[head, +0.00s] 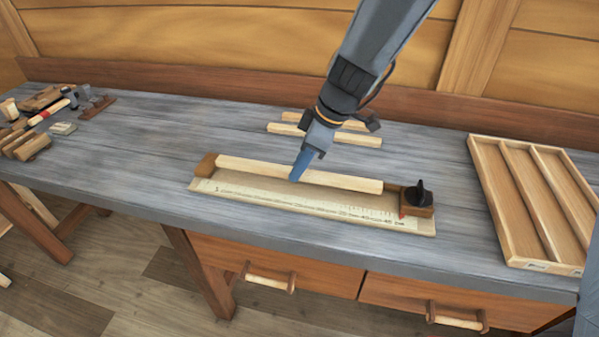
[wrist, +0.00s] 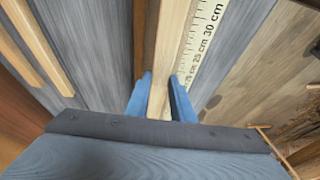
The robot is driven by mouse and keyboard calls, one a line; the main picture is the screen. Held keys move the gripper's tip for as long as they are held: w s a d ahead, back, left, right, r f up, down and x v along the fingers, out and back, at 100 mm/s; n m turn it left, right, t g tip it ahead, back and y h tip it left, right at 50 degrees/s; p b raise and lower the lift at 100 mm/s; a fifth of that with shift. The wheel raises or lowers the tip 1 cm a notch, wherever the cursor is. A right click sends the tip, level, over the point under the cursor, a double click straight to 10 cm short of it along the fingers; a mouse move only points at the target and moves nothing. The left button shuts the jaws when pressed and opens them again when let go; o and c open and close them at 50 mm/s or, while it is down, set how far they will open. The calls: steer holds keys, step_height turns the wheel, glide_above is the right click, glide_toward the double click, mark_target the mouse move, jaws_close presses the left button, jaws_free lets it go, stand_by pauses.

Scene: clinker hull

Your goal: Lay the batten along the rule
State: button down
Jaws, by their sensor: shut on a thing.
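The batten (head: 248,169) is a long pale wooden strip. In the head view it lies lengthwise along the back of the measuring board, behind the printed rule (head: 310,205). Its left end is close to a brown block (head: 206,165); its right end is close to a block with a black knob (head: 418,196). My gripper (head: 298,174) is shut on the batten near its middle. In the wrist view the batten (wrist: 172,45) runs between the blue fingertips (wrist: 160,95), beside the rule's scale (wrist: 207,35). Whether it touches the board's bed is hard to tell.
Two loose pale strips (head: 345,138) lie behind the board on the grey bench (head: 140,150). A wooden tray with long compartments (head: 490,190) is at the right. Hand tools (head: 50,115) lie at the far left. The bench between tools and board is clear.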

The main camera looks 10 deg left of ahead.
steer(key=shift+f, duration=1.4)
steer(key=shift+f, duration=0.15)
steer(key=c, duration=1.8)
jaws_free()
steer(key=shift+r, duration=0.2)
steer(key=b+v, duration=0.2)
steer(key=v, duration=1)
steer(key=shift+s, duration=0.1)
